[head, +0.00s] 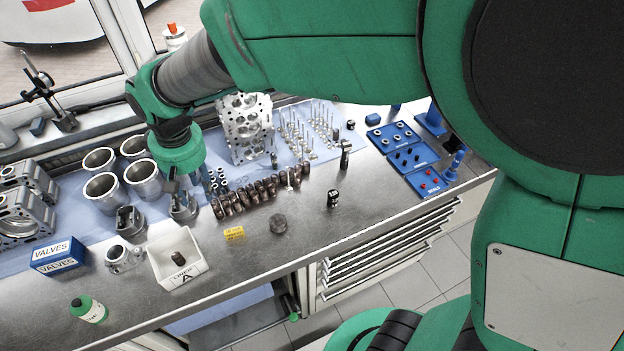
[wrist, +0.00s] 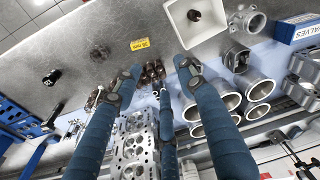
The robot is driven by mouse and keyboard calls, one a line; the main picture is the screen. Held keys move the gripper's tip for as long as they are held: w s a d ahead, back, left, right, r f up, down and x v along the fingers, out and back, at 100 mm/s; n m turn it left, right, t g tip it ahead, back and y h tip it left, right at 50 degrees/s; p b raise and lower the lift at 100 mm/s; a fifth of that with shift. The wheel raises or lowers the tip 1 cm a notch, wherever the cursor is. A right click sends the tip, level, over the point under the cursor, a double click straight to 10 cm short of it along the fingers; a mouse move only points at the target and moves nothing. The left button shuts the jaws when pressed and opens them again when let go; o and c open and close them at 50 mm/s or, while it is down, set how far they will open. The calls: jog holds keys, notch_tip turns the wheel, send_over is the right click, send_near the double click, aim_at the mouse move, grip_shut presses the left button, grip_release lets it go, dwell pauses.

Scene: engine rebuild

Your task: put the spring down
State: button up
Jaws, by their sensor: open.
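A small dark cylinder (head: 179,259) stands upright in the white tray (head: 196,275); it looks like the spring, but I cannot make out coils. It also shows in the wrist view (wrist: 194,15), inside the tray (wrist: 206,40). My gripper (wrist: 157,75) is open, with its blue fingers spread and nothing between them.
Grey cylinder liners (head: 144,180) and pistons (head: 131,222) stand left of my gripper. The cylinder head (head: 246,130) is behind it. A blue VALVES box (head: 58,257) and a green bottle (head: 88,309) are at left.

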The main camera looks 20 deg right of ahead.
jog(key=s+d+r+m+t, duration=0.1)
jog(key=s+d+r, duration=0.35)
jog(key=d, duration=0.25)
jog(key=s+d+r+m+t, duration=0.1)
jog(key=s+d+r, duration=0.2)
jog(key=d+r, duration=0.3)
jog(key=s+d+r+m+t, duration=0.2)
jog(key=s+d, duration=0.9)
jog(key=s, duration=0.2)
jog(key=shift+s+d+h, duration=0.2)
jog(key=shift+d+h, duration=0.1)
jog(key=shift+h, duration=0.1)
jog(key=shift+f, duration=0.15)
jog(key=shift+f+b, duration=0.95)
jog(key=shift+b, duration=0.1)
